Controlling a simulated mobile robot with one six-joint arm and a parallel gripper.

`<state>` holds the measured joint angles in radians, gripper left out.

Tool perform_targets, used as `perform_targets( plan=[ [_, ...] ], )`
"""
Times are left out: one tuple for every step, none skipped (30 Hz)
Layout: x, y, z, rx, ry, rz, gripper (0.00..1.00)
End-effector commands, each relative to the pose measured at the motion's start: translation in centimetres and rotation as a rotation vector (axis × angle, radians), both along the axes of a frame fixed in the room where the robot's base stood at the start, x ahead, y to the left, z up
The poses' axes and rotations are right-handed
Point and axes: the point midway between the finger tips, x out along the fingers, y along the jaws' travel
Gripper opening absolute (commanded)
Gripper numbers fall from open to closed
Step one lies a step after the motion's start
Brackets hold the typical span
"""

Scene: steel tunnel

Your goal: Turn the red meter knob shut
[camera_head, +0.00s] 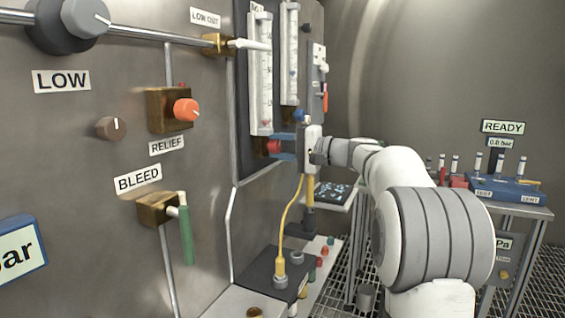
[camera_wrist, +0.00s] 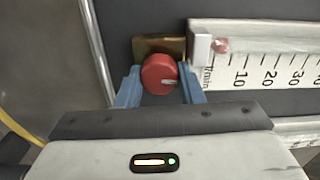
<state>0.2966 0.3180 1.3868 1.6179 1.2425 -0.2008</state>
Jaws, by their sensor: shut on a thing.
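The red meter knob (camera_wrist: 159,74) sits on a brass block at the base of a flow meter tube, with a pale pointer mark on its face. In the head view the red knob (camera_head: 273,147) is partly hidden by my gripper. My gripper (camera_wrist: 160,88) has its two blue fingers on either side of the knob, shut on it. The gripper also shows in the head view (camera_head: 283,146), reaching in from the right. The meter's scale (camera_wrist: 262,72) reads in l/min, with a small reddish float (camera_wrist: 221,45) near the low end.
A second meter tube (camera_head: 289,55) stands beside the first on the dark panel. An orange-red relief knob (camera_head: 186,110) and a green-handled bleed valve (camera_head: 186,234) are on the wall to the left. A yellow cable (camera_head: 283,225) hangs below the gripper. A bench (camera_head: 507,211) stands at right.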

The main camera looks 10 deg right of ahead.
Motion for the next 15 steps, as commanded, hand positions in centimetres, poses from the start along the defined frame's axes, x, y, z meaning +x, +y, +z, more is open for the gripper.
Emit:
perform_targets(
  plan=[
    [-0.05, 0.19, -0.65, -0.017, -0.019, 0.006, 0.11],
    [-0.05, 0.19, -0.64, -0.026, -0.03, 0.006, 0.11],
    [-0.05, 0.18, -0.59, -0.038, -0.047, 0.007, 0.11],
    [-0.05, 0.18, -0.56, -0.046, -0.057, 0.007, 0.11],
    [-0.05, 0.19, -0.53, -0.052, -0.066, 0.007, 0.11],
    [-0.05, 0.19, -0.51, -0.061, -0.077, 0.007, 0.11],
    [-0.05, 0.19, -0.49, -0.067, -0.085, 0.007, 0.11],
    [-0.05, 0.18, -0.46, -0.072, -0.091, 0.007, 0.11],
    [-0.05, 0.18, -0.42, -0.077, -0.099, 0.007, 0.11],
    [-0.05, 0.18, -0.39, -0.081, -0.103, 0.007, 0.11],
    [-0.04, 0.18, -0.36, -0.083, -0.107, 0.007, 0.11],
    [-0.04, 0.18, -0.33, -0.087, -0.112, 0.007, 0.11],
    [-0.04, 0.18, -0.31, -0.089, -0.115, 0.007, 0.11],
    [-0.05, 0.18, -0.29, -0.091, -0.117, 0.007, 0.11],
    [-0.05, 0.18, -0.27, -0.092, -0.119, 0.007, 0.11]
  ],
)
